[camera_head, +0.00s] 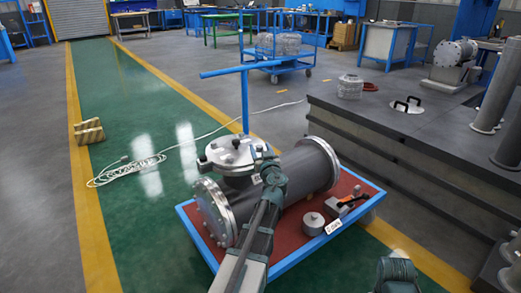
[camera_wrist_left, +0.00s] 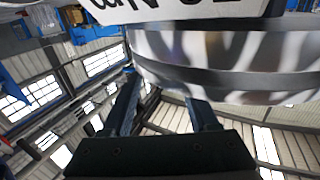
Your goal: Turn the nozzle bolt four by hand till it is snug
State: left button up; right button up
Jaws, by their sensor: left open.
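The grey flanged shell (camera_head: 290,172) lies on its side on a low blue-framed cart. Its upright nozzle (camera_head: 232,153) carries a round silver flange cover with bolts around the rim. Which bolt is number four cannot be told. My left gripper (camera_head: 264,158) is at the right side of the nozzle flange, its fingers small and partly hidden by my arm. In the left wrist view the open gripper (camera_wrist_left: 165,95) is below a large shiny flange rim (camera_wrist_left: 230,62), with no bolt visible between its fingers. A dark part of my right arm (camera_head: 396,274) shows at the bottom right.
The cart (camera_head: 300,257) has a red top holding a round grey piece (camera_head: 312,223) and a tool with an orange part (camera_head: 348,203). A blue T-shaped post (camera_head: 244,100) stands behind the nozzle. A dark raised platform (camera_head: 420,150) lies right.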

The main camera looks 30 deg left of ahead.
pick_arm(q)
grip_shut()
jog(key=shift+s, duration=0.1)
jog(key=shift+a+m+t+h, duration=0.15)
jog(key=shift+m+t+h, duration=0.15)
jog(key=shift+h, duration=0.1)
jog(key=shift+m+t+h, duration=0.4)
jog(key=shift+h, duration=0.1)
grip_release()
